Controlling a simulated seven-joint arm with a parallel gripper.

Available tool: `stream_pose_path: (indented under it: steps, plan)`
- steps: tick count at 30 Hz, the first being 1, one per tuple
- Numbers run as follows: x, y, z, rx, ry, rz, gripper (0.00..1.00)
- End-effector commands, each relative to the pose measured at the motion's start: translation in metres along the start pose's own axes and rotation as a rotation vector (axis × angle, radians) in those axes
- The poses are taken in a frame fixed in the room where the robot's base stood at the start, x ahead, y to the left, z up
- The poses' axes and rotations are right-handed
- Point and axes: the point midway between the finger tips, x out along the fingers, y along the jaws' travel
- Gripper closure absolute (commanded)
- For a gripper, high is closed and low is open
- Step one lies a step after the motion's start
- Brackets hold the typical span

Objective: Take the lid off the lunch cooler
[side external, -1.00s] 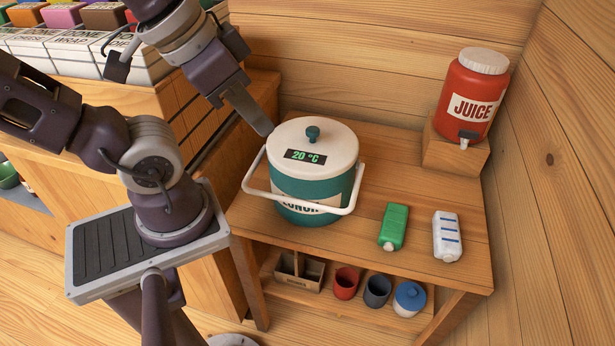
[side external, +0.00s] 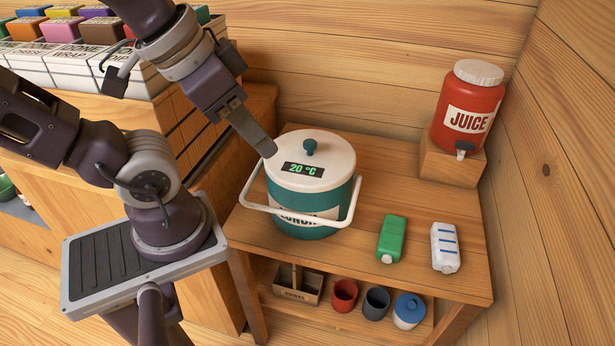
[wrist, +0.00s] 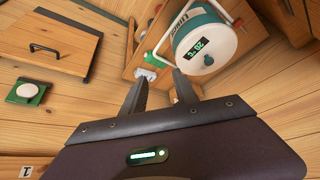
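The lunch cooler (side external: 308,225) is a teal round tub standing on the wooden table, its white handle lowered across its front. Its cream lid (side external: 333,168) is on, with a teal knob (side external: 310,147) and a dark display reading 20 °C. In the wrist view the lid (wrist: 217,42) is at the upper right, beyond the fingers. My gripper (side external: 268,150) is at the cooler's upper left in the side view, close to the lid's edge; I cannot tell whether it touches. In the wrist view my gripper (wrist: 160,84) has its fingers apart with nothing between them.
A green carton (side external: 391,238) and a white carton (side external: 445,247) lie on the table's right side. A red juice dispenser (side external: 469,108) stands on a wooden block at the back right. Wooden walls close off the back and right. Cups (side external: 376,302) sit on the shelf below.

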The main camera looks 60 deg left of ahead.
Motion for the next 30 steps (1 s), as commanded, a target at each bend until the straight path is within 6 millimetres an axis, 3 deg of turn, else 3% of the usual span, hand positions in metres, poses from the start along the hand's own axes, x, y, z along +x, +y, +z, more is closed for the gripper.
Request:
stream_pose_path:
  steps: [3, 11, 14, 17, 21, 25, 30]
  plan:
    - [0.000, 0.000, 0.000, 0.000, 0.000, 0.000, 0.46]
    - [0.000, 0.000, -0.001, -0.009, -0.003, 0.000, 0.46]
    - [0.006, -0.006, -0.018, -0.140, -0.047, -0.003, 0.46]
    - [0.027, -0.026, -0.054, -0.455, -0.141, -0.043, 0.46]
    - [0.084, -0.070, -0.099, -0.965, -0.251, -0.201, 0.46]
    - [0.137, -0.110, -0.114, -1.310, -0.280, -0.381, 0.46]
    - [0.168, -0.134, -0.115, -1.488, -0.270, -0.496, 0.46]
